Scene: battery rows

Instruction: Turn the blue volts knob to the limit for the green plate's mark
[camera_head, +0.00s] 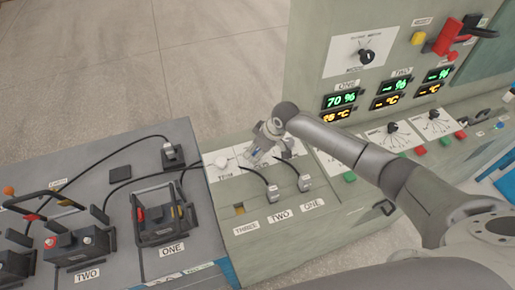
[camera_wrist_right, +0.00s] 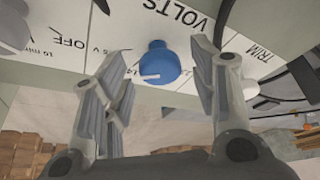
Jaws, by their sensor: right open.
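The blue volts knob (camera_wrist_right: 158,62) shows in the right wrist view under the word VOLTS on a white dial plate (camera_wrist_right: 145,22). A white pointer line shows on its lower left side; the numbers around it are only partly readable. My right gripper (camera_wrist_right: 160,76) is open, with one finger on each side of the knob and a gap to each; I cannot tell the depth. In the head view the right gripper (camera_head: 268,143) is over the low green panel, and the blue knob is hidden there. I cannot make out a green plate with a mark. My left gripper is not in view.
Black cables (camera_head: 252,172) plug in beside the gripper. Batteries (camera_head: 160,215) stand on the grey bench (camera_head: 115,180). The upright display cabinet (camera_head: 318,70) rises behind.

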